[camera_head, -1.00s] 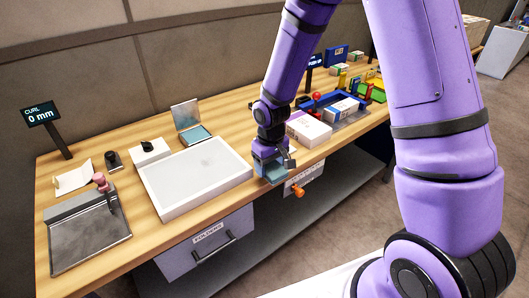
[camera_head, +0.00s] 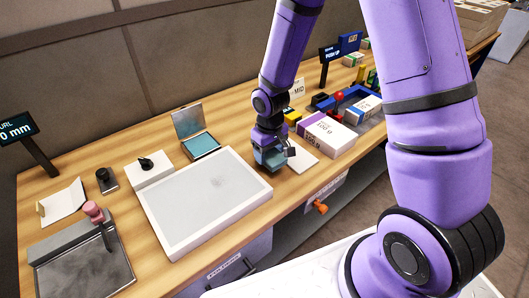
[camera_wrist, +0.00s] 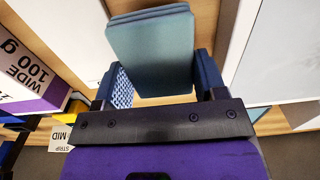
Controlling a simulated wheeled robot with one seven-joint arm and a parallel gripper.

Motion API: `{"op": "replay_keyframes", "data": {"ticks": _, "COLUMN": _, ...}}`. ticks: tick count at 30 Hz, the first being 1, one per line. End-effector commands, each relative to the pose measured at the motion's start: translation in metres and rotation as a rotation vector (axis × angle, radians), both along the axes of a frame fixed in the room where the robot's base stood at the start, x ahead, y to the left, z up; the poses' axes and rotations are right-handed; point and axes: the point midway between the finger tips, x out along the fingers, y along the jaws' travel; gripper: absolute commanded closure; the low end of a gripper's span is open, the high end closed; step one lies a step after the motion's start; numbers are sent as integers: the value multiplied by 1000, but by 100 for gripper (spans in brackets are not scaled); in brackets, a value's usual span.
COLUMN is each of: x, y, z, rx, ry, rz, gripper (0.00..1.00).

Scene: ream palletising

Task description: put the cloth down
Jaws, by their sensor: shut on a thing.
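The cloth (camera_wrist: 152,50) is a folded grey-teal pad of a few layers. In the wrist view it sits between the two blue fingers of my gripper (camera_wrist: 160,85), which is shut on it. In the head view my gripper (camera_head: 272,160) holds the cloth low at the front of the wooden bench, just right of the white-framed grey panel. I cannot tell whether the cloth touches the bench top. My fingers and wrist hide part of it in the head view.
The white-framed panel (camera_head: 160,212) lies to the left. A white sheet (camera_head: 303,157) and a purple-and-white ream (camera_head: 327,136) lie to the right. An open case with a teal pad (camera_head: 200,145) stands behind. An orange knob (camera_head: 320,208) sticks out below the bench edge.

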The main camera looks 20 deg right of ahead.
Motion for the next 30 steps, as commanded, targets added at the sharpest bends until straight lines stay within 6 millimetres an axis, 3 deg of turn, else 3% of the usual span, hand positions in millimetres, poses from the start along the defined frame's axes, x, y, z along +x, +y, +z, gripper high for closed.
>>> {"op": "replay_keyframes", "data": {"ticks": 7, "x": -6, "y": -10, "z": -29, "rx": -1, "ry": 3, "rz": -2, "gripper": 61}}
{"op": "replay_keyframes", "data": {"ticks": 18, "x": -6, "y": -10, "z": -33, "rx": -1, "ry": 2, "rz": -2, "gripper": 61}}
{"op": "replay_keyframes", "data": {"ticks": 19, "x": -6, "y": -10, "z": -33, "rx": 0, "ry": 1, "rz": -2, "gripper": 33}}
{"op": "replay_keyframes", "data": {"ticks": 22, "x": -6, "y": -10, "z": -33, "rx": 0, "ry": 1, "rz": -2, "gripper": 10}}
{"op": "replay_keyframes", "data": {"ticks": 30, "x": -5, "y": -11, "z": -33, "rx": -1, "ry": 1, "rz": -4, "gripper": 10}}
